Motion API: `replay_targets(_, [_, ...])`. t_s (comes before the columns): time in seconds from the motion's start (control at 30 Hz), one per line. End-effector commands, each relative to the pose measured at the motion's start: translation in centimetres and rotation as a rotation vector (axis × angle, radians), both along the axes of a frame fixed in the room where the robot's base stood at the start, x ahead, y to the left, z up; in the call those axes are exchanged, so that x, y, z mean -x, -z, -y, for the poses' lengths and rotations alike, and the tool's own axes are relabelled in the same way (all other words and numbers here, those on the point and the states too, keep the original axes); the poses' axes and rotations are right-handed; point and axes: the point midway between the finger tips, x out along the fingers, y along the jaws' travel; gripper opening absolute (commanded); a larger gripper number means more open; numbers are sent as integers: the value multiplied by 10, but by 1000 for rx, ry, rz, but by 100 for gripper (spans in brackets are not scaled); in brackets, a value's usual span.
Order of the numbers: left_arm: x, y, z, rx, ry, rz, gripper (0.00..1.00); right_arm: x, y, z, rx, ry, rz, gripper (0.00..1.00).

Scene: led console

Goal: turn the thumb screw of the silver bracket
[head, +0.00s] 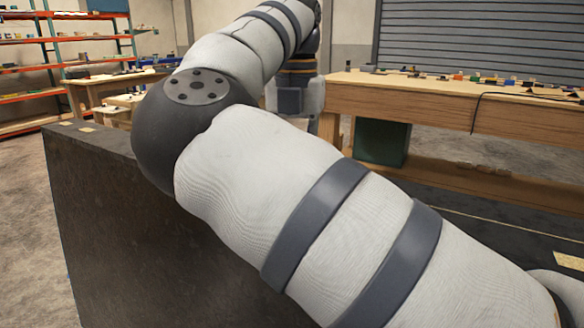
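I see no silver bracket and no thumb screw in the head view. One of my own arms, pale with grey bands, crosses from the lower right to the upper middle and hides much of the scene. Its far links bend down behind the elbow, and no gripper fingers can be made out. My other arm's gripper does not show either.
A dark slab-like surface (110,215) fills the lower left, beside my arm. A wooden workbench (440,105) with several small coloured items stands at right, a green bin (382,143) below it. Orange shelving (50,68) stands at the back left. Concrete floor shows at far left.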

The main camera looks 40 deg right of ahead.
Motion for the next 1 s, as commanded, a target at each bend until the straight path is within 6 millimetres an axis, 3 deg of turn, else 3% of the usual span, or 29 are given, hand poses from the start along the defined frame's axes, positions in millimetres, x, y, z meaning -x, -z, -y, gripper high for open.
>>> replay_targets(0.47, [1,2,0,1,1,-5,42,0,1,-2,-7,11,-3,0])
replay_targets(0.5, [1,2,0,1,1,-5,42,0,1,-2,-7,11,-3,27])
replay_targets(0.53, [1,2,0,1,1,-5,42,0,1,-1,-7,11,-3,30])
replay_targets(0.83, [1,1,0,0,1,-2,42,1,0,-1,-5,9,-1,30])
replay_targets(1.0, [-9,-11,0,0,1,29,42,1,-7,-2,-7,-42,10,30])
